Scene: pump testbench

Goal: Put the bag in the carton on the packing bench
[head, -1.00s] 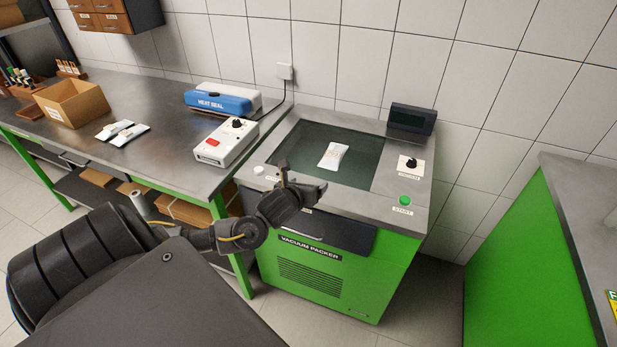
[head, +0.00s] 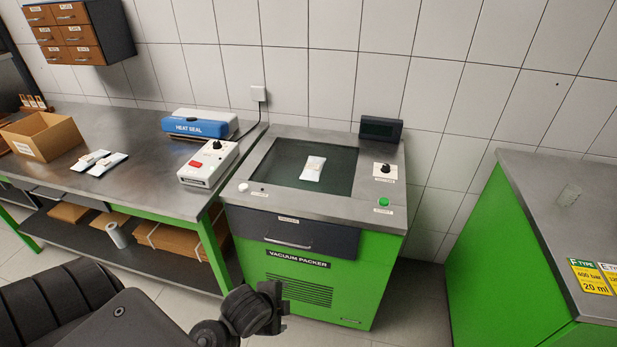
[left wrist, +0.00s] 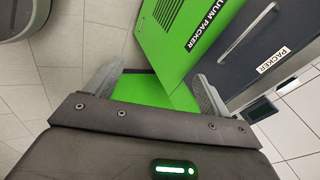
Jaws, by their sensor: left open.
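A small white bag (head: 313,168) with a brownish patch lies on the dark square top of the vacuum packer (head: 295,262). I cannot tell whether it is under glass. The open brown carton (head: 45,142) stands on the packing bench (head: 140,180) at the left; its inside is mostly hidden. Two more white packets (head: 100,164) lie on the bench to its right. My left gripper (head: 272,305) is low in front of the packer, below and apart from the bag. In the left wrist view its jaws (left wrist: 160,84) are spread and empty, facing the green packer front. My right gripper is out of view.
A blue heat sealer (head: 199,124) and a white control box (head: 208,164) stand between the carton and the packer. The packer has a display (head: 381,128), a knob and a green button (head: 383,202). Another green bench (head: 500,230) stands right, with floor between.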

